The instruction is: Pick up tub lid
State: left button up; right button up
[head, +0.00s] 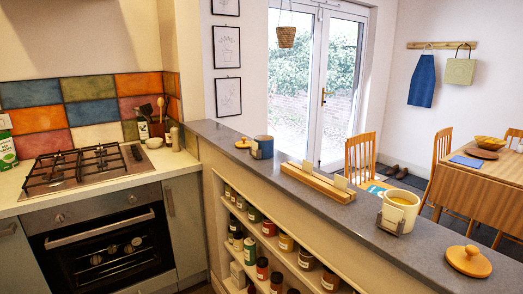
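A round, honey-coloured wooden lid (469,264) with a knob on top lies flat on the grey counter at the right. A cream-yellow tub (402,207) with a handle stands left of it on the same counter, its top open, with a small card holder (391,219) in front. A smaller orange-brown lid (242,144) lies at the far end of the counter beside a blue tub (265,147). Neither of my grippers is in view.
A long wooden rack (318,184) lies along the counter between the tubs. Jars (285,243) fill shelves below. A hob (88,165) and oven are at left. A dining table (485,170) with chairs stands behind at right.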

aim_at(244, 143)
jog(key=i+j+z, duration=0.15)
jog(key=z, duration=0.3)
jog(key=i+j+z, duration=0.1)
jog(key=j+z, duration=0.2)
jog(key=z, duration=0.15)
jog(key=i+j+z, duration=0.1)
jog(key=j+z, duration=0.2)
jog(key=z, duration=0.2)
